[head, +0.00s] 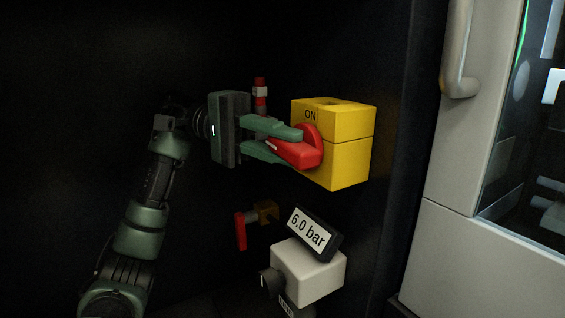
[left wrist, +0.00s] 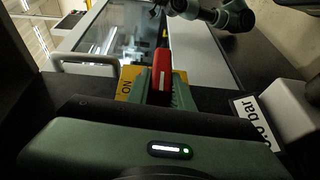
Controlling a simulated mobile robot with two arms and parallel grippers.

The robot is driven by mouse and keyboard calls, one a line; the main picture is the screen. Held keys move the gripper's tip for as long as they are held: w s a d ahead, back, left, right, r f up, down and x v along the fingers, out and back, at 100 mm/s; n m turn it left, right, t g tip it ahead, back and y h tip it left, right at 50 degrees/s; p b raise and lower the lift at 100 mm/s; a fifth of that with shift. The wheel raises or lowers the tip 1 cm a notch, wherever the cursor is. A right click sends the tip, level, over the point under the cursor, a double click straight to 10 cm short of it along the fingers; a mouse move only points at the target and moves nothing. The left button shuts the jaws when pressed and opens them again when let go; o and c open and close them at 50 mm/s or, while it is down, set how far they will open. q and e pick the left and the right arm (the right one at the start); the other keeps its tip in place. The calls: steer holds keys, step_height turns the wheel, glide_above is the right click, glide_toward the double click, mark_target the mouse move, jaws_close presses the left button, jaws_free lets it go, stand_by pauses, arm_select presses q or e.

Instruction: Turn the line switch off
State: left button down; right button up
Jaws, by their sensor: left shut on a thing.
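The line switch is a yellow box (head: 350,158) with a red rotary handle (head: 312,140) on its front, at the centre right of the head view. The word ON shows above the handle. The handle points left and slightly up from the box's face toward my gripper. My left gripper (head: 285,143) has its green fingers around the red handle, one above and one below, and is shut on it. In the left wrist view the red handle (left wrist: 161,68) stands between the fingers, with the yellow box (left wrist: 127,84) behind. My right gripper is not identifiable in either view.
Below the switch are a white box (head: 310,272) with a "6.0 bar" display (head: 309,231) and a small red-handled valve (head: 240,231). A red-topped post (head: 260,93) stands behind my gripper. A pale cabinet with a handle (head: 457,50) is at the right.

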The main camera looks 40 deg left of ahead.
arm_select(q)
steer(key=shift+f+h+b, duration=0.15)
steer(key=shift+h+b, duration=0.35)
steer(key=shift+n, duration=0.3)
steer(key=c, duration=1.2)
jaws_free()
steer(key=shift+c, duration=0.2)
